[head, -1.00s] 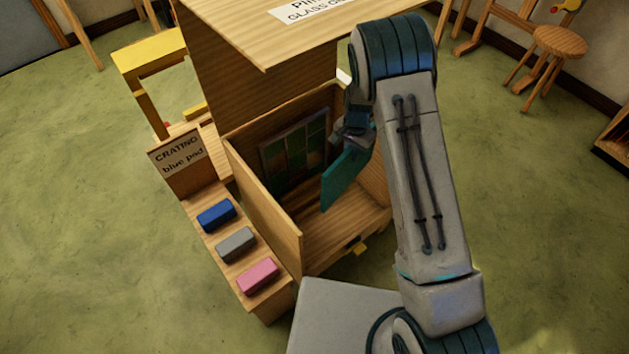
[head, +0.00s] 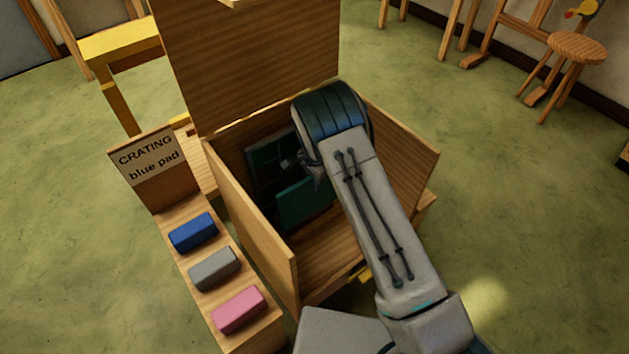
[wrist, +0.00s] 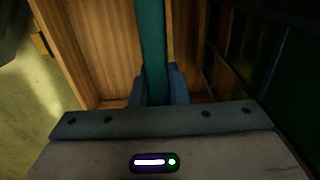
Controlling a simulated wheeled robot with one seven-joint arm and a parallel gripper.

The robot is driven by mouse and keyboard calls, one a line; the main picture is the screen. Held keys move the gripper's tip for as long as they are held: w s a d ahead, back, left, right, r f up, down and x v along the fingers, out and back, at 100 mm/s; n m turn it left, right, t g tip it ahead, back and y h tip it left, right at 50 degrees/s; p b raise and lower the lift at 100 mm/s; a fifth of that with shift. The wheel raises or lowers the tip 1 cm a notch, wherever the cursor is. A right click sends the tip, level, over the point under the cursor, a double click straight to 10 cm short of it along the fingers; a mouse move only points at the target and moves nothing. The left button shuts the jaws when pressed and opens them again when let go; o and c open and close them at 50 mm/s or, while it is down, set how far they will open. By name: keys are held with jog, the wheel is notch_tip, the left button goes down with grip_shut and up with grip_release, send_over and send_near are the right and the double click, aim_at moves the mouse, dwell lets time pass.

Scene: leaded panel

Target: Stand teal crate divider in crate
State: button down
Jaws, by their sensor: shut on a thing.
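The teal divider (head: 307,203) is a flat board held upright inside the wooden crate (head: 250,227). My gripper (head: 311,165) is inside the crate and is mostly hidden behind my arm in the head view. In the wrist view the fingers (wrist: 159,88) are shut on the divider (wrist: 152,40), which shows edge-on between them. The leaded panel (head: 263,165) stands against the crate's back left inside, beside the divider with a gap. The divider's lower edge is in shadow, so I cannot tell whether it touches the crate floor.
A ledge at the crate's left carries a blue pad (head: 193,232), a grey pad (head: 215,268) and a pink pad (head: 239,310). A sign (head: 149,158) reading "CRATING blue pad" stands behind them. The crate's front floor (head: 325,252) is clear. A stool (head: 577,48) stands far right.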

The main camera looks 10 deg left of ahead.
aim_at(313, 198)
jog(key=shift+s+a+f+b, duration=0.2)
jog(key=shift+f+b, duration=0.15)
jog(key=shift+f, duration=0.2)
jog(key=shift+s+a+f+b, duration=0.1)
jog(key=shift+a+f+b, duration=0.05)
jog(key=shift+f+b, duration=0.3)
jog(key=shift+w+f+b, duration=0.1)
jog(key=shift+f+b, duration=1.5)
jog(key=shift+f, duration=1.15)
jog(key=shift+d+f+b, duration=0.1)
jog(key=shift+f+b, duration=0.2)
jog(key=shift+f, duration=0.15)
jog(key=c, duration=1.3)
grip_release()
